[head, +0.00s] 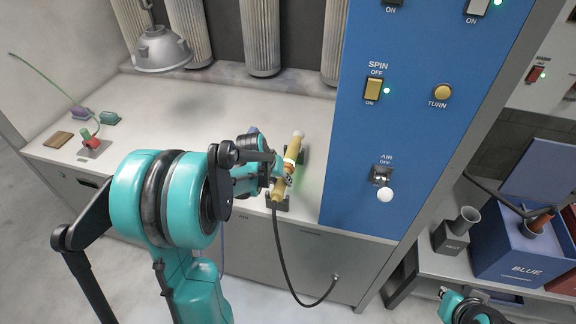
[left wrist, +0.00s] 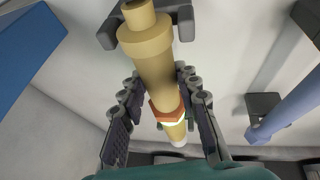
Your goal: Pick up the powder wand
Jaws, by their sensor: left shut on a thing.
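The powder wand (head: 294,150) is a tan tube with an orange band and a pale tip, lying at the bench's front beside the blue panel. In the left wrist view the wand (left wrist: 153,62) runs between my fingers. My left gripper (head: 279,178) is shut on it; its two dark padded fingers (left wrist: 158,85) lie on either side of the tube. Dark holders (head: 303,156) show by the wand; I cannot tell whether it still touches them. My right arm's end (head: 470,308) is at the lower right, partly cut off, and its jaws are unclear.
A black hose (head: 280,250) loops from the wand's near end to the bench front. The blue control panel (head: 350,150) stands close on the right. A blue rod (left wrist: 287,108) lies near the wand. A hood lamp (head: 162,50) hangs at the back; the bench's middle is mostly clear.

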